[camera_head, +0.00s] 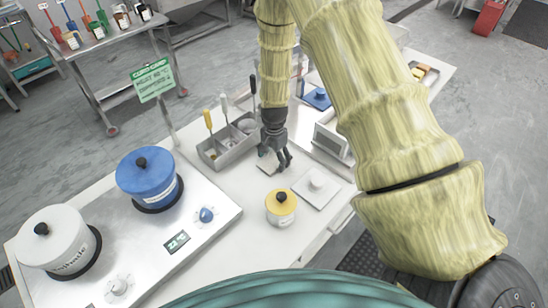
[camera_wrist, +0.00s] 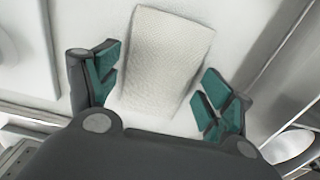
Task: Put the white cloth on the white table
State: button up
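The white cloth (camera_wrist: 168,55) is a textured, roughly rectangular piece lying flat on the white table (camera_wrist: 85,20) in the wrist view. In the head view, a small part of the cloth (camera_head: 266,168) shows under the fingers. My gripper (camera_wrist: 163,90) is open, with one finger on each side of the cloth's near end and nothing held. The head view shows my gripper (camera_head: 275,159) pointing down over the white table (camera_head: 240,188). I cannot tell how far the fingertips are above the table.
A yellow-lidded pot (camera_head: 281,208) and a white square plate with a knob (camera_head: 316,188) stand close by. A grey tool caddy (camera_head: 228,143) is left of my gripper. A hotplate (camera_head: 205,240) with a blue pot (camera_head: 146,178) and a white pot (camera_head: 54,240) fills the left side.

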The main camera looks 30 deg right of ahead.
aim_at(274, 160)
jog(key=shift+r, duration=0.2)
notch_tip(274, 160, up, 12)
jog(key=b, duration=0.3)
jog(key=shift+b, duration=0.35)
dwell(0.4)
